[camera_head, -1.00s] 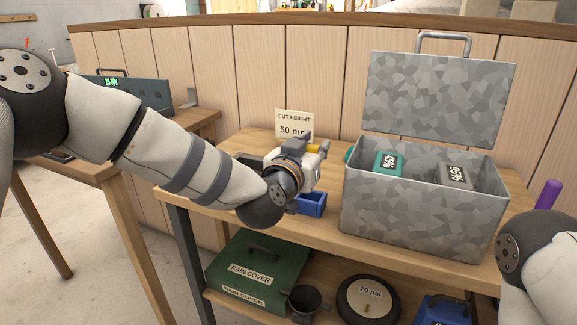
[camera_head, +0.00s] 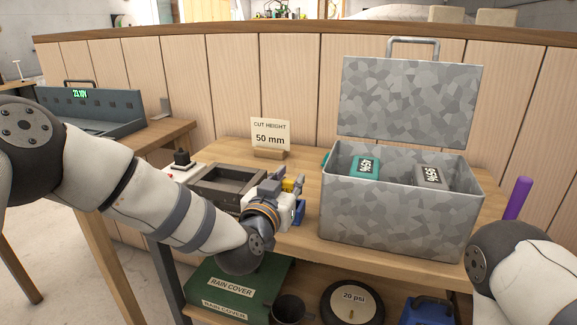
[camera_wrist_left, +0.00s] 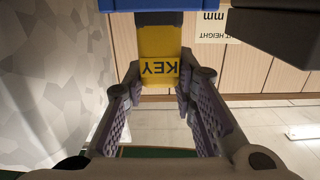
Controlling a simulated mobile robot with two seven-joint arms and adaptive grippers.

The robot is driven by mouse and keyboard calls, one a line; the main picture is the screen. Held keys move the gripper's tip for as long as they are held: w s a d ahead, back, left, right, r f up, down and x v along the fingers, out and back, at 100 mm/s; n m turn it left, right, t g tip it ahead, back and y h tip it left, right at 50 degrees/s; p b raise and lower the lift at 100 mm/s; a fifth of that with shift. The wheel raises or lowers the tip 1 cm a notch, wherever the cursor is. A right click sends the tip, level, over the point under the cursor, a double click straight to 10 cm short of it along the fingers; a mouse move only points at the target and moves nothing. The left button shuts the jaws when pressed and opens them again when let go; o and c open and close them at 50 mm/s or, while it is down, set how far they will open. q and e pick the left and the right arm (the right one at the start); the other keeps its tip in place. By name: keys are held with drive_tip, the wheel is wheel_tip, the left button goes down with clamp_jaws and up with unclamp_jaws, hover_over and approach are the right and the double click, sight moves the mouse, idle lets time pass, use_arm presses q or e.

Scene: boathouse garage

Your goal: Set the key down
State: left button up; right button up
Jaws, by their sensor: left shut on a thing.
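The key is a yellow piece marked KEY (camera_wrist_left: 158,62), upside down in the left wrist view, between the fingers of my left gripper (camera_wrist_left: 160,88). In the head view a bit of its yellow (camera_head: 293,184) shows past the gripper. My left gripper (camera_head: 285,200) is shut on the key, over the front part of the wooden bench (camera_head: 300,240), left of the grey metal box. A small blue container (camera_head: 300,212) is mostly hidden behind the gripper; blue also shows at the top of the wrist view. My right arm shows at the lower right, its gripper out of view.
The open grey box (camera_head: 390,220) holds a teal block (camera_head: 365,167) and a grey block (camera_head: 431,177). A dark tray (camera_head: 225,183) and a CUT HEIGHT 50 mm sign (camera_head: 270,134) stand behind and left of the gripper. A purple cylinder (camera_head: 517,197) stands at right.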

use_arm(q)
drive_tip(key=shift+f, duration=0.45)
idle(0.4)
drive_tip(key=o, duration=1.1)
drive_tip(key=shift+o, duration=0.2)
drive_tip(key=v, duration=1.2)
drive_tip(key=shift+c, duration=0.5)
clamp_jaws()
